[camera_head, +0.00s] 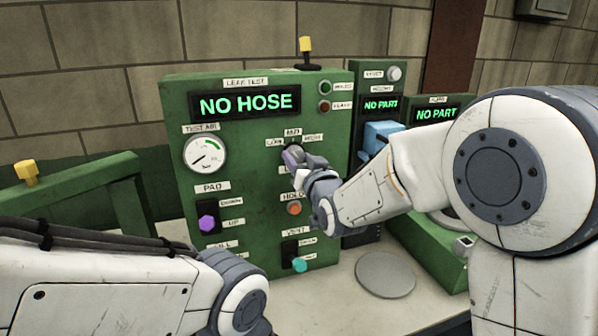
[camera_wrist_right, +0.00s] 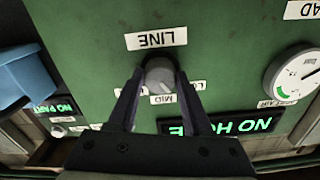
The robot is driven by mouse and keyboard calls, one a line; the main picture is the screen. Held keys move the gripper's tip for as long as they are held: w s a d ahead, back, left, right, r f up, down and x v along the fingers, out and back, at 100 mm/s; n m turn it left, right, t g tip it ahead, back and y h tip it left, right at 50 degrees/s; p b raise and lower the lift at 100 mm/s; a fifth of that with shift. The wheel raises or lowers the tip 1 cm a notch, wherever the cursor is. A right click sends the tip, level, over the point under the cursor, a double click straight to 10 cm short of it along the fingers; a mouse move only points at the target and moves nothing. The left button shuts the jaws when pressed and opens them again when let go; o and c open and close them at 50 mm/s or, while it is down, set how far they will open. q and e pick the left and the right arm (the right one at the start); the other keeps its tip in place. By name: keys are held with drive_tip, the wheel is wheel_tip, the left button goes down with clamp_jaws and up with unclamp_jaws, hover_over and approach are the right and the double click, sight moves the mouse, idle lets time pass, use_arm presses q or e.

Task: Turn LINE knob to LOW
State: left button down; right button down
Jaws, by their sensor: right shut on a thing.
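The LINE knob (camera_wrist_right: 160,70) is a grey round knob on the green leak test panel. It shows upside down in the right wrist view, with the LINE label (camera_wrist_right: 156,39) above it and the MID label (camera_wrist_right: 161,99) below it. My right gripper (camera_wrist_right: 160,78) is shut on the knob, one dark finger on each side. In the head view my right gripper (camera_head: 293,158) is at the panel and mostly hides the knob. The LOW label (camera_head: 274,143) is to the knob's upper left. I cannot tell where the knob points. My left gripper is out of view.
The panel's display reads NO HOSE (camera_head: 246,103). A TEST AIR gauge (camera_head: 205,153), a purple PAD knob (camera_head: 207,222), an orange HOLD button (camera_head: 294,208) and a teal VENT switch (camera_head: 299,265) are close by. A grey disc (camera_head: 385,274) lies on the bench at the right.

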drive_tip(key=shift+n+b, duration=1)
drive_tip(key=shift+n, duration=0.1)
drive_tip(key=shift+c, duration=1.6)
unclamp_jaws()
drive_tip(key=b+v, duration=0.3)
drive_tip(key=v, duration=0.7)
drive_tip(key=shift+s+b, duration=0.2)
drive_tip(key=shift+b, duration=0.1)
drive_tip(key=shift+d, duration=0.1)
